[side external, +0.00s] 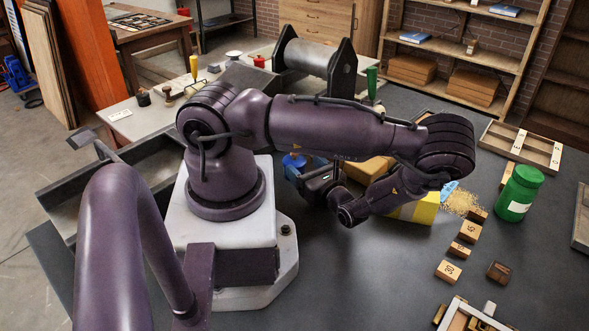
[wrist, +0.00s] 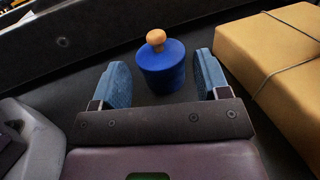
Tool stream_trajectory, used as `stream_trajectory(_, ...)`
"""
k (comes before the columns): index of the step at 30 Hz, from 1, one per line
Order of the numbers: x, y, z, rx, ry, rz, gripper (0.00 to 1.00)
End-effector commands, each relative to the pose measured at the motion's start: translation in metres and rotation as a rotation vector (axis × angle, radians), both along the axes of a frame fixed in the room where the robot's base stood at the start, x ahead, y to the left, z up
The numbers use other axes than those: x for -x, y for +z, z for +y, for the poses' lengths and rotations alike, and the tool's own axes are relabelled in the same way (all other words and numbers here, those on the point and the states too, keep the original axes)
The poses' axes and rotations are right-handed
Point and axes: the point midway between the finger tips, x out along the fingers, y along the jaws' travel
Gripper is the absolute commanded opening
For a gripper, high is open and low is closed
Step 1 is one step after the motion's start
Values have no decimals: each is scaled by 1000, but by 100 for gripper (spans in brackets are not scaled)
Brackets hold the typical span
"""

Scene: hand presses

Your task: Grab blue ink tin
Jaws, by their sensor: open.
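The blue ink tin (wrist: 163,72) is a short round can with an orange-tan wooden knob on its lid. In the wrist view it stands upright just beyond my gripper (wrist: 160,82), centred roughly between the two blue fingertips. My gripper is open, with nothing between its pads, and the tin's near side looks close to the fingers; contact cannot be told. In the side external view the tin (side external: 293,162) shows partly, behind my gripper (side external: 300,175) and next to my arm.
A tan parcel (wrist: 275,65) tied with cord lies to the right of the tin in the wrist view. A dark raised wall (wrist: 65,42) runs behind the tin. In the side external view, a green jar (side external: 519,194) and several wooden number blocks (side external: 448,271) stand at the right.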

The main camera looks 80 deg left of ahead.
Motion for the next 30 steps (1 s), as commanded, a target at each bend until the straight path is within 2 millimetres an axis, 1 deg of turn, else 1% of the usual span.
stream_trajectory(1, 6, 0, 8, -3, 3, 3, 69)
stream_trajectory(3, 11, 0, 17, -2, 3, 2, 69)
stream_trajectory(6, 15, 0, 26, 0, 2, 1, 69)
stream_trajectory(9, 17, 0, 29, 0, 2, 1, 69)
stream_trajectory(14, 17, 0, 29, 1, 1, 0, 69)
stream_trajectory(15, 17, 0, 29, 1, 1, 0, 66)
stream_trajectory(17, 17, 0, 29, 1, 1, 0, 53)
stream_trajectory(18, 17, 0, 29, 1, 1, 0, 44)
stream_trajectory(20, 17, 0, 29, 1, 1, 0, 30)
stream_trajectory(21, 17, 0, 29, 1, 1, 0, 21)
stream_trajectory(22, 17, 0, 29, 1, 1, 0, 14)
stream_trajectory(24, 17, 0, 29, 1, 1, 0, 12)
stream_trajectory(30, 17, 0, 29, -1, 1, 0, 12)
